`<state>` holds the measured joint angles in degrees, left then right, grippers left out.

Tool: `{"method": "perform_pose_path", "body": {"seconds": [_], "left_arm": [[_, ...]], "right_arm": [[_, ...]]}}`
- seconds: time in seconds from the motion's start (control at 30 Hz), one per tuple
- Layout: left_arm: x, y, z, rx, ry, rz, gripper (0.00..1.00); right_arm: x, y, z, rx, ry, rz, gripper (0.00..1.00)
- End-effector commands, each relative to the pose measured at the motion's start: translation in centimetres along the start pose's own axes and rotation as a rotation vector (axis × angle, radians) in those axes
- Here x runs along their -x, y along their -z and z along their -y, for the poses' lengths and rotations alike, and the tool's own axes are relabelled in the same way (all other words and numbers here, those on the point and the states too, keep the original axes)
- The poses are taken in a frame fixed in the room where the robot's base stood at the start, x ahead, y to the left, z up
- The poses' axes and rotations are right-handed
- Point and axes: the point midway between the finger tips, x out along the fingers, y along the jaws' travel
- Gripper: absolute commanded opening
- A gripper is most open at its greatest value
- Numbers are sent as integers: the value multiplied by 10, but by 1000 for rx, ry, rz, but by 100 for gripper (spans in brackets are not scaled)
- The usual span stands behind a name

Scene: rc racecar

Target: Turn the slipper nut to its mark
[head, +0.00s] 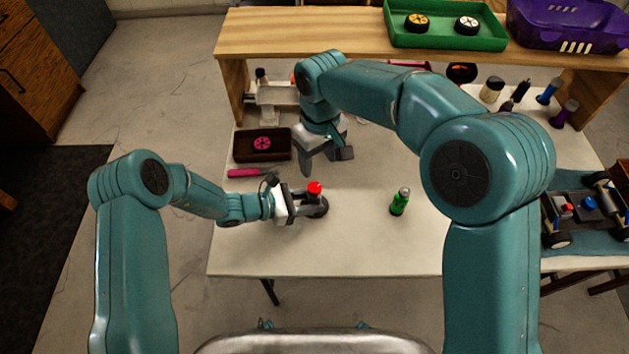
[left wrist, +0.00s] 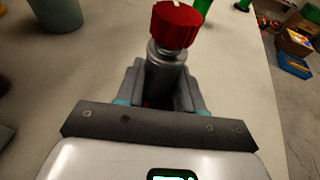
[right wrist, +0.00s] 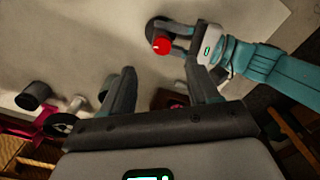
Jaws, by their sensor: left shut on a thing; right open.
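The slipper nut looks to be the red knob (head: 314,188) on top of a short grey post with a dark round base (head: 320,211) on the white table. In the left wrist view the red knob (left wrist: 175,25) has a pale mark on its top. My left gripper (head: 312,204) is shut around the grey post (left wrist: 165,52), just below the knob. My right gripper (head: 325,163) is open and empty, behind and above the knob. In the right wrist view the knob (right wrist: 162,45) shows beyond the open fingers, apart from them.
A dark tray (head: 240,146) with a pink wheel and a pink-handled tool (head: 242,173) lie left of my right gripper. A green bottle (head: 400,202) stands to the right. A wooden shelf (head: 285,40) crosses the back. A car chassis (head: 585,212) sits far right. The front table is clear.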

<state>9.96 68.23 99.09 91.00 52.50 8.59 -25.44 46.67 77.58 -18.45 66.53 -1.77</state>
Motion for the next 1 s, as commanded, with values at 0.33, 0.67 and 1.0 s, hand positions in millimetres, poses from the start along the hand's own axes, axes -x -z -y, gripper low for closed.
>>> {"method": "perform_pose_path", "body": {"seconds": [0.33, 0.67, 1.0], "left_arm": [[0, 0, 0, 0, 0, 1, 10], [0, 0, 0, 0, 0, 0, 10], [0, 0, 0, 0, 0, 1, 10]], "right_arm": [[-13, 9, 4, 51, -23, -2, 60], [-81, 10, 3, 49, -22, -4, 60], [-104, 11, 2, 48, -23, -8, 60]]}}
